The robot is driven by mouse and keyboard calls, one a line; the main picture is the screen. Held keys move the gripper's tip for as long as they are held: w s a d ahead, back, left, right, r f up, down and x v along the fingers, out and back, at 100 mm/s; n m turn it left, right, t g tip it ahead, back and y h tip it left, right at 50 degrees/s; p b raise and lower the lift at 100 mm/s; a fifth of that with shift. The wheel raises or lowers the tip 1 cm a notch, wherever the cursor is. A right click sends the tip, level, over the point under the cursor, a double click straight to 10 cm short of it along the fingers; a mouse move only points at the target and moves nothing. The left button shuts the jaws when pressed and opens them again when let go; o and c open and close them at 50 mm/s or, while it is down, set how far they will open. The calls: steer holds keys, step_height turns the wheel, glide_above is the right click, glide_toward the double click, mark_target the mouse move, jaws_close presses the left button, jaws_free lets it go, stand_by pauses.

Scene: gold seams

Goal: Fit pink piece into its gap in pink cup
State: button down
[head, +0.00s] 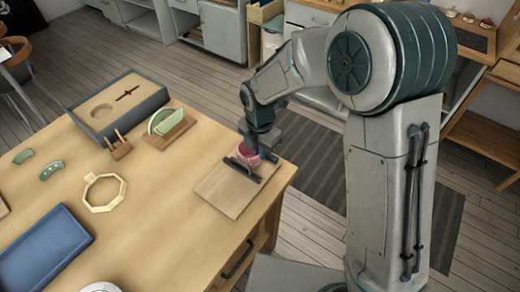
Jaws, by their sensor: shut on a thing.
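The pink cup (248,154) stands at the far end of a wooden board (228,195) near the table's right corner. A dark bar (240,172) lies across the board in front of it. My gripper (259,147) points down right at the cup, at its upper right side, and is shut. The pink piece cannot be told apart from the cup at this size; it seems to be between my fingers. The gap in the cup is hidden, and I cannot tell how the piece sits against it.
On the table are a grey box (118,105), a wooden rack holding a green plate (165,121), a small wooden holder (119,150), green shards (51,170), a pale octagonal frame (104,193) and a blue tray (42,252). Bare tabletop lies left of the board.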

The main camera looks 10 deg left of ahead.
steer(key=shift+f, duration=0.1)
stand_by(0.7)
steer(key=c, duration=1)
jaws_free()
steer(key=shift+r+p, duration=2.35)
steer(key=shift+r, duration=0.7)
